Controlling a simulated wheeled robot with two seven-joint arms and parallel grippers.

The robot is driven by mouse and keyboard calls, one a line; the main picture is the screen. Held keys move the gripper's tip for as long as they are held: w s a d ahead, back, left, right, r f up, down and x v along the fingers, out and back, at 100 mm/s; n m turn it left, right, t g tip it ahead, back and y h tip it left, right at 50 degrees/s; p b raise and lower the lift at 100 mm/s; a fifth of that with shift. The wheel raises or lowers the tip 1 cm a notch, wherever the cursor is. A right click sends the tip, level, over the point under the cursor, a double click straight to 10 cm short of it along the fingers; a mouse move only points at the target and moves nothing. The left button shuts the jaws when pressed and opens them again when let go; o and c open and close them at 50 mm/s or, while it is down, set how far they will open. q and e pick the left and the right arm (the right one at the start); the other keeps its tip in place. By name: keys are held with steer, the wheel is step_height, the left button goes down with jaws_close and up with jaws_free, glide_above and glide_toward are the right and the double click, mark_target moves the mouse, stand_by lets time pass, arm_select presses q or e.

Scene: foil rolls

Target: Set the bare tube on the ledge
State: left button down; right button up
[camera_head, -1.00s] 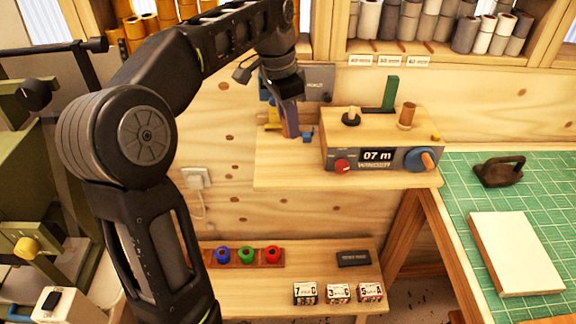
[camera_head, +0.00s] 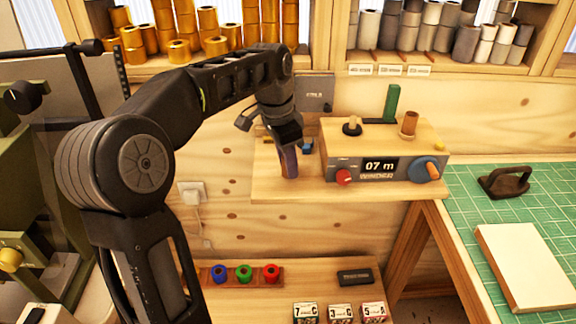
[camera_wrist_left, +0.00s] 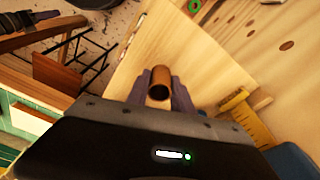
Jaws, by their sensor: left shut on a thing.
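My left gripper (camera_head: 289,165) is over the left part of the wooden ledge (camera_head: 345,190), in front of the wall. In the left wrist view my gripper (camera_wrist_left: 160,90) is shut on a brown bare tube (camera_wrist_left: 160,76), with its hollow end facing the camera and a finger on each side. The ledge also shows below it as pale wood (camera_wrist_left: 135,62). In the head view the gripper and fingers hide the tube. I cannot tell whether the tube touches the ledge. My right gripper is not in view.
A winder (camera_head: 385,150) reading "07 m" stands on the ledge just right of my gripper. A yellow item (camera_wrist_left: 245,118) is close by in the wrist view. A lower shelf (camera_head: 240,300) holds coloured rings (camera_head: 244,273) and small boxes (camera_head: 340,312). A green mat (camera_head: 462,215) lies at right.

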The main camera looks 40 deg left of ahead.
arm_select(q)
steer(key=shift+f, duration=0.6)
steer(key=shift+f, duration=0.2)
steer(key=c, duration=1.1)
jaws_free()
steer(key=shift+r, duration=0.2)
steer(key=r+p, duration=0.2)
steer(key=r, duration=0.2)
steer(key=s+r+p, duration=0.1)
steer(key=r+p, duration=0.1)
steer(key=r, duration=0.2)
steer(key=a+r+p, duration=0.1)
steer(key=r+p, duration=0.1)
steer(key=r, duration=0.2)
steer(key=shift+s, duration=0.25)
